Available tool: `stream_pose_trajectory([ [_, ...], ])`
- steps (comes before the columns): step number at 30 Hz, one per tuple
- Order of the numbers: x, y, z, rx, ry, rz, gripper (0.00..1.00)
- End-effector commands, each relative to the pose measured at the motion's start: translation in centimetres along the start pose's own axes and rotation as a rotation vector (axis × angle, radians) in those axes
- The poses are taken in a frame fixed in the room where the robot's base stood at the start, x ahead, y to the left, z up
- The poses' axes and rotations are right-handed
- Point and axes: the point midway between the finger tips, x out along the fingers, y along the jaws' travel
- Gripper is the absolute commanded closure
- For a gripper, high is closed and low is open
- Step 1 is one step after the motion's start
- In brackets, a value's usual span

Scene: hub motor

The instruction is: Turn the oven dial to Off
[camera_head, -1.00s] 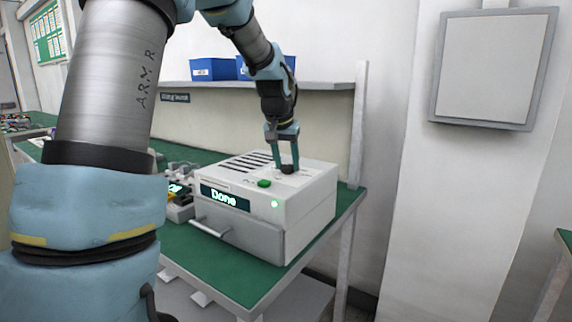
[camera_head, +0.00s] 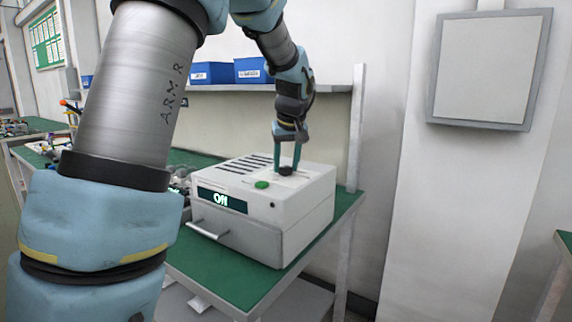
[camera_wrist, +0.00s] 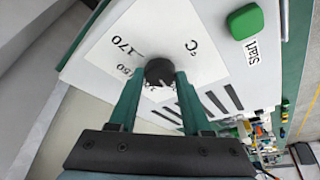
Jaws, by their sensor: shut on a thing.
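My gripper (camera_head: 287,164) points down from above and is shut on the dial, a green finger on each side. The dial's pointer and part of its scale are hidden by the fingers.
A green start button (camera_wrist: 245,21) is on the oven's top near the dial. The oven stands on a green-topped bench (camera_head: 225,274) near its right end. Blue bins (camera_head: 212,72) stand on a shelf behind. Small parts lie left of the oven.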

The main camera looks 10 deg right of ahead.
Motion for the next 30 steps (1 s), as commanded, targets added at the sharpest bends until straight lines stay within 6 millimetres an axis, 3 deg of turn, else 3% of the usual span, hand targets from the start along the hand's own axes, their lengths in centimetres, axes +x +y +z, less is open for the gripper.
stream_pose_trajectory([
  [10, 0.0, 0.0, 0.0, -0.003, 0.0, -0.001, 1.0],
  [11, 0.0, 0.0, 0.0, -0.003, 0.0, -0.001, 0.48],
  [18, 0.0, 0.0, 0.0, -0.002, 0.0, 0.0, 0.21],
  [26, -0.1, 0.0, 0.0, -0.001, 0.0, 0.0, 0.21],
  [30, -1.3, 0.1, 0.0, -0.001, 0.002, 0.001, 0.21],
])
